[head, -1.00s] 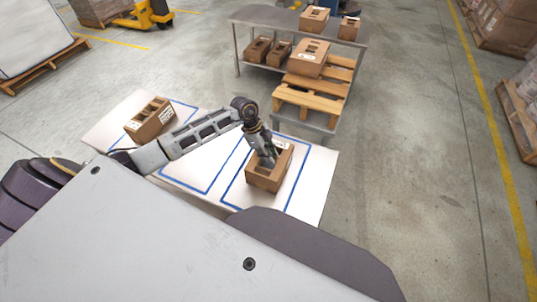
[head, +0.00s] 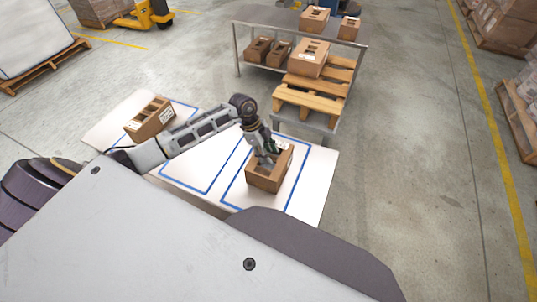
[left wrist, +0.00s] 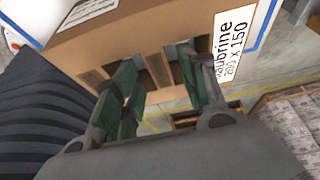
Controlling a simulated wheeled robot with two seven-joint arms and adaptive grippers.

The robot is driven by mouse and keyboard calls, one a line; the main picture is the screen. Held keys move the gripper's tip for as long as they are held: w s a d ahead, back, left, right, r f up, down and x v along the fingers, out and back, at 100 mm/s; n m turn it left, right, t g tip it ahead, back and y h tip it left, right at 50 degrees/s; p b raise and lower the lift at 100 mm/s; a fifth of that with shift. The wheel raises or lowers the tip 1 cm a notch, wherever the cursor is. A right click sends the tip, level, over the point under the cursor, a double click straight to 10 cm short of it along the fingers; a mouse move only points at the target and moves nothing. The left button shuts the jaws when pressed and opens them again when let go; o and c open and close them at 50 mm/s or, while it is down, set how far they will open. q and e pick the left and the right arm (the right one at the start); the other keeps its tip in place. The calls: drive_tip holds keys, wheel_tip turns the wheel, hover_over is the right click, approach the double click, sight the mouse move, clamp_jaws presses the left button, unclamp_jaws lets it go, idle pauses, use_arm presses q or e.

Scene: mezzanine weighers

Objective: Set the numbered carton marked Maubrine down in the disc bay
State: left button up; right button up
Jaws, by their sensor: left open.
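The brown carton marked Maubrine (head: 264,181) sits on the white table inside the right-hand blue outline (head: 229,190). In the left wrist view its label reads "…ubrine 200 x 150", and the carton (left wrist: 155,40) has dark cut-out openings on the side facing the camera. My left gripper (head: 268,155) is at the top of this carton. In the left wrist view the two green-padded fingers of the gripper (left wrist: 165,75) are spread apart at the openings. Whether they touch the carton is unclear. No disc mark shows in the outline. My right gripper is not in view.
Another carton (head: 149,119) stands at the left of the white table (head: 317,185), beyond my forearm. Behind are a wooden pallet (head: 302,103) with a carton and a metal table (head: 262,17) with several cartons. Open floor lies to the right.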

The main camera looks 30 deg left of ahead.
use_arm(q)
drive_tip(key=v, duration=1.1)
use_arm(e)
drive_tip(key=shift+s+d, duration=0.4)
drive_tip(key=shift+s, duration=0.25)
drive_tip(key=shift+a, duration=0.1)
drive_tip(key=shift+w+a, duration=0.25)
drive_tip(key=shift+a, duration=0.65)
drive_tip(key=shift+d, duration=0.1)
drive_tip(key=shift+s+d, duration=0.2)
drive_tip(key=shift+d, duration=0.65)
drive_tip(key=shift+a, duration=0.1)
